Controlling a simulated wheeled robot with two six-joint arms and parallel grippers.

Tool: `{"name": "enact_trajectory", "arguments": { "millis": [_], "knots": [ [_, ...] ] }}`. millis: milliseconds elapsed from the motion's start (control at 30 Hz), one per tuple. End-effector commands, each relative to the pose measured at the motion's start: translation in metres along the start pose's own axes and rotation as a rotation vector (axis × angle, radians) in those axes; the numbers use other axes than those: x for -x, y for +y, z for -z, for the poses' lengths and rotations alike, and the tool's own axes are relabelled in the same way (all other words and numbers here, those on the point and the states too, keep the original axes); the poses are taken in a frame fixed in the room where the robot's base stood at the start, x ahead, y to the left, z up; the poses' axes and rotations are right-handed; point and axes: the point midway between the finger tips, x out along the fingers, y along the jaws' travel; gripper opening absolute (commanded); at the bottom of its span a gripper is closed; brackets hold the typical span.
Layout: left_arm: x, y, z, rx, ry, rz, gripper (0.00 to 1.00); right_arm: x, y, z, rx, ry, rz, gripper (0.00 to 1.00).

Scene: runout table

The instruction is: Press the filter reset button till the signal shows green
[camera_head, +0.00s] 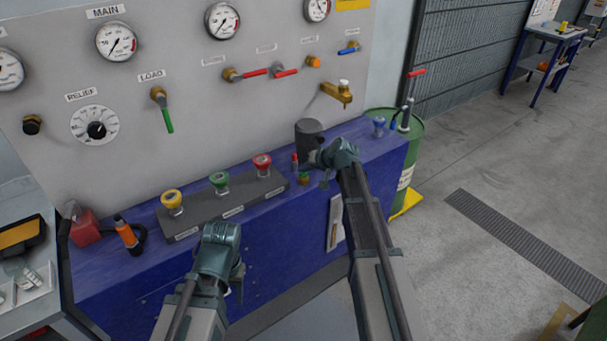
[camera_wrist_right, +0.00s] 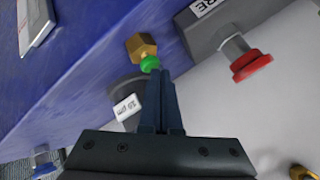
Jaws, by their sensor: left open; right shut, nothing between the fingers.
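A brass hex fitting (camera_wrist_right: 142,46) with a small green button (camera_wrist_right: 150,64) on its end sits on the blue bench's edge beside a dark filter cylinder with a white label (camera_wrist_right: 126,107). The fitting also shows in the head view (camera_head: 304,179), below the dark cylinder (camera_head: 309,133). My right gripper (camera_wrist_right: 158,74) is shut and empty. Its fingertips are right at the green button and overlap its edge; I cannot tell whether they touch. In the head view, my right gripper (camera_head: 318,160) is beside the cylinder. My left gripper (camera_head: 236,282) hangs low in front of the bench, its fingers mostly hidden.
A grey box on the blue bench (camera_head: 120,270) carries yellow (camera_head: 172,200), green (camera_head: 219,182) and red (camera_head: 262,164) push buttons. The panel behind has gauges, valves and a brass tap (camera_head: 338,92). A green drum (camera_head: 405,150) stands right of the bench; the floor further right is open.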

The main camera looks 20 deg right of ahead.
Motion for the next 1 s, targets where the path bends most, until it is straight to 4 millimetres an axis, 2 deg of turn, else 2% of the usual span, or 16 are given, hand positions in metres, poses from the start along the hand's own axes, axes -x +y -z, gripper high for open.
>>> {"name": "enact_trajectory", "arguments": {
  "millis": [633,1000],
  "knots": [
    [-0.004,0.000,0.000,0.000,0.000,0.000,0.50,-0.003,0.002,-0.002,0.000,-0.001,0.000,0.00],
    [0.013,-0.001,-0.001,0.000,0.000,0.000,0.50,0.009,-0.007,0.006,0.000,-0.001,0.000,0.00]
  ]
}}
